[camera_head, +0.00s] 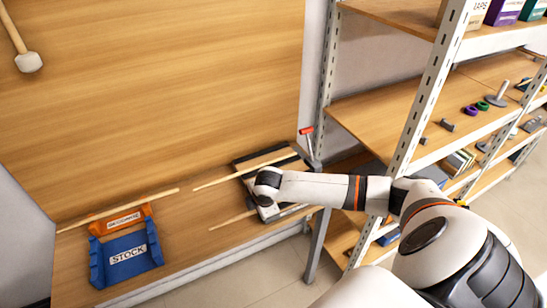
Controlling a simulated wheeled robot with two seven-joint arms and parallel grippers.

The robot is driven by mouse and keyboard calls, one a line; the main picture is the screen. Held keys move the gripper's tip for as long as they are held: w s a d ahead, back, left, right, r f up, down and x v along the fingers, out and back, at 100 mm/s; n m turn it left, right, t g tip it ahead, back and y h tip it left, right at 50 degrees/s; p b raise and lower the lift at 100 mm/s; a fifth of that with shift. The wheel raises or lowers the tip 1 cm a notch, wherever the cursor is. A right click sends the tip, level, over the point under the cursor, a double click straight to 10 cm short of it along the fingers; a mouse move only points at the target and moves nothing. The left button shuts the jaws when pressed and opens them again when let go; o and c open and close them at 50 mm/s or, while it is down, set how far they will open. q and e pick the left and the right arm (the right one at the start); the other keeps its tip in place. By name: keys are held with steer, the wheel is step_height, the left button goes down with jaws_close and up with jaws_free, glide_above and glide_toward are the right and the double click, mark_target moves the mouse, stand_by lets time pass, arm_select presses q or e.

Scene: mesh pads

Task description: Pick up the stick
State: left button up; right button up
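Several thin pale wooden sticks lie on the wooden shelf. One stick (115,210) is at the left, behind the bins. A second stick (240,173) runs from the shelf's middle across the dark tray (239,162). A third, shorter-looking stick (232,219) lies nearer the front, and its right end passes out of sight by my arm. My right arm reaches in from the right, and my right gripper (266,200) is over the tray's left part, between the second and third sticks. Its fingers are mostly hidden by the wrist. My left gripper is not in view.
A blue STOCK bin (126,277) and an orange bin (124,221) stand at the shelf's left. A mallet (28,62) shows at top left. A red-handled tool (306,131) is behind the tray. A metal rack (425,100) with goods stands close on the right.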

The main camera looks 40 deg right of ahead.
steer(key=shift+w+f, duration=0.25)
steer(key=shift+f, duration=0.35)
jaws_close()
steer(key=shift+r, duration=0.15)
step_height(320, 180, up, 10)
steer(key=b, duration=0.1)
